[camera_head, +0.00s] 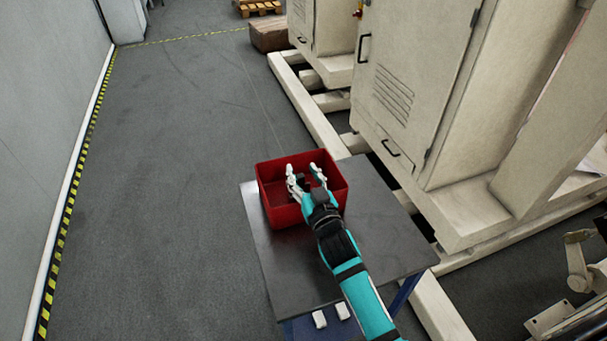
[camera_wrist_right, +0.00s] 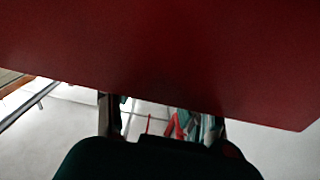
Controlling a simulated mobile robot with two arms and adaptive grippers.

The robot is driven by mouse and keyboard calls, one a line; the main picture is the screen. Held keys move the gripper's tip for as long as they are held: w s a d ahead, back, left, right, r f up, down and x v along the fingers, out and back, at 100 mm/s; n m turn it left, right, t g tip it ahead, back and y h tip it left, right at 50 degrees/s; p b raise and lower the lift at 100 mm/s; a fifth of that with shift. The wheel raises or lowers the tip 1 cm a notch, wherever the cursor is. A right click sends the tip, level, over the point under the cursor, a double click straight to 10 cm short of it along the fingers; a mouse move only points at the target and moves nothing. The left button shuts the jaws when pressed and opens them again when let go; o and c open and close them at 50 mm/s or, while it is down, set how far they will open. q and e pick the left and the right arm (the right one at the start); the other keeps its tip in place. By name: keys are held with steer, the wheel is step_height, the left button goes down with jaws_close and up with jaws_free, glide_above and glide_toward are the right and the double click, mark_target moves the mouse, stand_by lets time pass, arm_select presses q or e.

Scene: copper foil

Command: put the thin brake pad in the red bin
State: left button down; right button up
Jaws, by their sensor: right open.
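The red bin (camera_head: 277,211) stands on the dark table at its far left part. My right gripper (camera_head: 305,171) reaches over the near side of the bin, with its pale fingers spread apart at the bin's opening. In the right wrist view a broad red surface (camera_wrist_right: 160,50) fills the top, and the fingers (camera_wrist_right: 161,122) show apart below it. A small dark patch shows between the fingers in the head view; I cannot tell whether it is the thin brake pad. I cannot make out the pad for sure in either view. My left gripper is not clearly seen.
The dark table top (camera_head: 385,225) is bare right of the bin. Two small white pieces (camera_head: 331,315) show at its front edge. Beige machine cabinets (camera_head: 420,90) stand behind and to the right. The grey floor (camera_head: 170,200) on the left is clear.

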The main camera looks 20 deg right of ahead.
steer(key=shift+f, duration=0.25)
steer(key=shift+a+r+p, duration=0.1)
steer(key=shift+r+p, duration=0.25)
steer(key=shift+s+r, duration=0.1)
steer(key=shift+s, duration=0.2)
steer(key=s+b, duration=0.1)
steer(key=s, duration=1)
steer(key=shift+s+d+r, duration=0.2)
steer(key=shift+r, duration=0.05)
steer(key=shift+f, duration=0.1)
